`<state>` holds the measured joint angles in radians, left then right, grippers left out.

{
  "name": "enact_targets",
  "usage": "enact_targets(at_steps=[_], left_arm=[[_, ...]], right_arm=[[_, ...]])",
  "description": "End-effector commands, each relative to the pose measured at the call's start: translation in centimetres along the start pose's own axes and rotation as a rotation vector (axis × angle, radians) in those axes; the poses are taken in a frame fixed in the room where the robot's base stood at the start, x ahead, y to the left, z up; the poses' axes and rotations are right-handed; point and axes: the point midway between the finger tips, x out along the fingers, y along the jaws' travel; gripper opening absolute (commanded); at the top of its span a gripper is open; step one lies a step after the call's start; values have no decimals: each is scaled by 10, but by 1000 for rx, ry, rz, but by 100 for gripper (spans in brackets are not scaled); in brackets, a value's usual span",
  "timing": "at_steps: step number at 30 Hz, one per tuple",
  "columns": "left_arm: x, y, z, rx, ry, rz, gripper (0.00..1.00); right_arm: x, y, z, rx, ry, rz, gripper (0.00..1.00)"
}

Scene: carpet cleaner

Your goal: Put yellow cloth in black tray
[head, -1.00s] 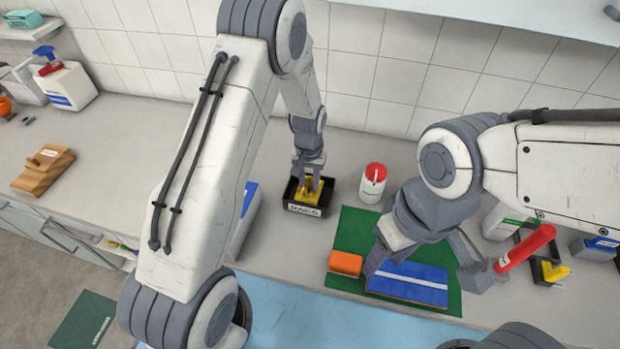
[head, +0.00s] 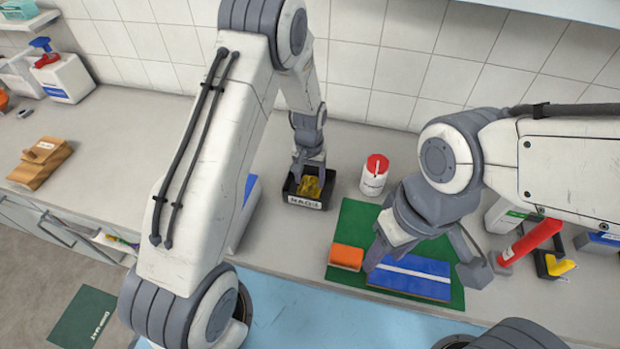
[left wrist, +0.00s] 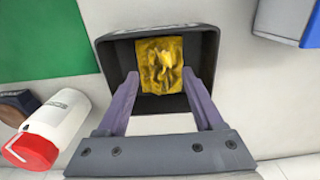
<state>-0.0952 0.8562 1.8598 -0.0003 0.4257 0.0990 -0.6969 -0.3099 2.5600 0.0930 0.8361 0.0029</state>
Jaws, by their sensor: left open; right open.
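The yellow cloth (head: 309,187) lies inside the black tray (head: 304,202), which has a white label on its front. In the left wrist view the crumpled cloth (left wrist: 160,62) rests on the floor of the tray (left wrist: 207,55). My left gripper (head: 308,174) is over the tray; its open fingers (left wrist: 165,82) reach to the near side of the cloth, one on each side, and do not grip it. My right gripper (head: 425,265) is open and empty above the green mat (head: 352,222).
A white bottle with a red lid (head: 374,175) stands right of the tray. An orange block (head: 346,257) and a blue pad with a white stripe (head: 412,277) lie on the mat. A red-handled tool (head: 530,242) and a yellow item (head: 560,267) are at the right.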

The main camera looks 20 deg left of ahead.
Motion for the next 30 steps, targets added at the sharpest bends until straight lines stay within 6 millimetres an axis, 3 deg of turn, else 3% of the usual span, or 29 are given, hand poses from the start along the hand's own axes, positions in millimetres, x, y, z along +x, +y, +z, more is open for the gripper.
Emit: enact_targets(at_steps=[15, 26, 30], left_arm=[[-86, 0, -1, 0, 5, 1, 68], [-104, 2, 2, 6, 3, 1, 68], [-124, 27, 24, 72, 10, 8, 68]], right_arm=[[24, 2, 1, -1, 0, 0, 50], [25, 2, 1, -1, 0, 0, 50], [27, 2, 1, -1, 0, 0, 50]])
